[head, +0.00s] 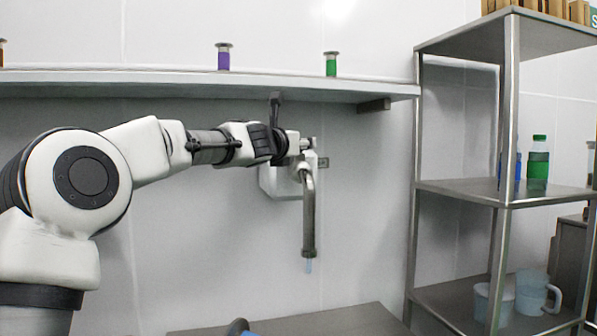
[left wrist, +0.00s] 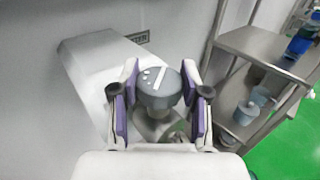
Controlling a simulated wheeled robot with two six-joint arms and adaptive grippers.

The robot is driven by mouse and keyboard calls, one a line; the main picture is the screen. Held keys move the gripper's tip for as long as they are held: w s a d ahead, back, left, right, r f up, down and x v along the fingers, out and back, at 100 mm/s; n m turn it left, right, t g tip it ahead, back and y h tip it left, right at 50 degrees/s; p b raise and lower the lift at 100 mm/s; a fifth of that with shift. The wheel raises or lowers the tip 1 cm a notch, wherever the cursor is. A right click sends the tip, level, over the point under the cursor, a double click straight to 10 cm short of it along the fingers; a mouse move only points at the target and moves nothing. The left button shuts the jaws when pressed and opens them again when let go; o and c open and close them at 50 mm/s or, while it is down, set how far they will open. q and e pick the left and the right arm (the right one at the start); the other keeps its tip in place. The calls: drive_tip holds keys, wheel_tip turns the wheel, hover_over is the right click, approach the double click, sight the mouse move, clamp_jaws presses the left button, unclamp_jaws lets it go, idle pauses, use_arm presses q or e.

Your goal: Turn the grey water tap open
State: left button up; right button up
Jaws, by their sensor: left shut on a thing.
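The grey water tap (head: 309,205) is fixed to the wall on a white block, and its spout bends down. A short pale-blue streak (head: 308,265) shows just below the spout's mouth. My left gripper (head: 297,145) reaches in from the left at the top of the tap. In the left wrist view, the tap's round grey knob (left wrist: 160,86), with a white bar on top, sits between the two purple-padded fingers (left wrist: 160,100). The left gripper is shut on this knob. My right gripper is in neither view.
A wall shelf (head: 200,82) with a purple jar (head: 223,57) and a green jar (head: 331,64) runs above my left arm. A metal rack (head: 450,188) with bottles and clear jugs stands at right. A steel surface (head: 330,322) lies below the tap.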

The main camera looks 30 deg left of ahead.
use_arm(q)
drive_tip(key=n+y, duration=0.1)
drive_tip(key=y+b, duration=0.1)
drive_tip(key=shift+d+f+n+g+y, duration=0.2)
drive_tip(key=shift+n+g+y, duration=0.1)
drive_tip(key=shift+n+y, duration=0.1)
drive_tip(key=shift+r+n+g+y+b, duration=0.1)
drive_tip(key=shift+n+g+y+b, duration=0.2)
drive_tip(key=shift+n+y, duration=0.3)
drive_tip(key=y, duration=0.1)
drive_tip(key=n+g+y, duration=0.1)
drive_tip(key=shift+w+r+n+y, duration=0.1)
drive_tip(key=shift+r+n+y, duration=0.1)
drive_tip(key=shift+n+y, duration=0.15)
drive_tip(key=shift+r+n+g+y+p, duration=0.1)
drive_tip(key=shift+n+g+y+p, duration=0.35)
drive_tip(key=shift+g+y, duration=0.2)
drive_tip(key=n+g+y+p, duration=0.4)
drive_tip(key=g+y+p, duration=0.1)
drive_tip(key=p, duration=0.2)
drive_tip(key=shift+a+r+n+g+p, duration=0.1)
drive_tip(key=shift+r+n+g+p, duration=0.05)
drive_tip(key=shift+n+g+p, duration=0.2)
drive_tip(key=shift+f+n+g+y+p, duration=0.2)
drive_tip(key=shift+n+g+y+p, duration=0.1)
drive_tip(key=shift+n+g+p, duration=0.2)
drive_tip(key=shift+f, duration=0.1)
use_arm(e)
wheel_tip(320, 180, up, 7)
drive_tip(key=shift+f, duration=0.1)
